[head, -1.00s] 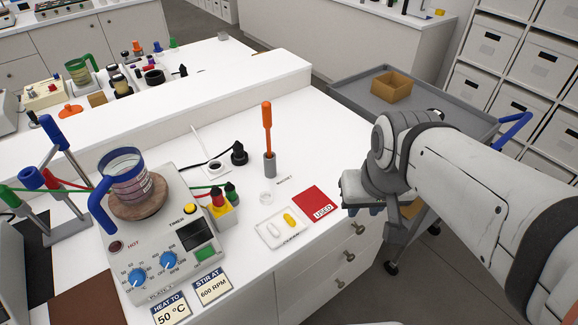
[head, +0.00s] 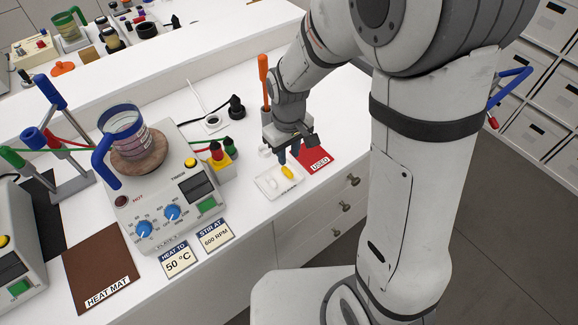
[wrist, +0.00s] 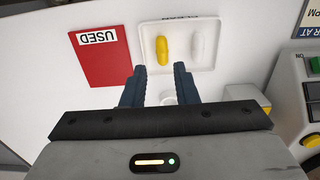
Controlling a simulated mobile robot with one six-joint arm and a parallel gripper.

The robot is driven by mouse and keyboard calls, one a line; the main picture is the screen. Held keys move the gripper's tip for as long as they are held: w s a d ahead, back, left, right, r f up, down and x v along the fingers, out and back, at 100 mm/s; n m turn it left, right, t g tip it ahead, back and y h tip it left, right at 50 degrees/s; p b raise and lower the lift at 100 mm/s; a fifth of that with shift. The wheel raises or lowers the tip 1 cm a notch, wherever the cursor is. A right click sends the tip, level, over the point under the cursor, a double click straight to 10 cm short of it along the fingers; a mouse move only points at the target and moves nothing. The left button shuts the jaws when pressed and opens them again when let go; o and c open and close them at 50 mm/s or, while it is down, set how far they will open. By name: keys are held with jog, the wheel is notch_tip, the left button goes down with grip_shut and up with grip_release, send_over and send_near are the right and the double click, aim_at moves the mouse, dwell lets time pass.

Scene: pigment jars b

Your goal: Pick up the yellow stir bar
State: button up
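The yellow stir bar (head: 287,172) lies in a small white tray (head: 266,188) labelled "CLEAN", beside a white stir bar (head: 271,181). In the wrist view the yellow bar (wrist: 162,50) lies just beyond my fingertips, left of the white bar (wrist: 198,47). My gripper (wrist: 159,70) is open, with two dark blue fingers apart and nothing between them. In the head view my gripper (head: 288,155) hangs over the back edge of the tray, above the bench. I cannot tell its exact height.
A red "USED" mat (head: 318,160) lies right of the tray. An orange-handled tool (head: 263,80) stands upright behind my gripper. A hot plate (head: 170,190) with a beaker (head: 124,130) is to the left. The bench front edge is close to the tray.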

aim_at(288, 171)
jog(key=shift+s+f+p, duration=0.15)
jog(key=shift+f+p, duration=0.5)
jog(key=shift+f, duration=2.45)
jog(key=shift+c, duration=0.4)
grip_shut()
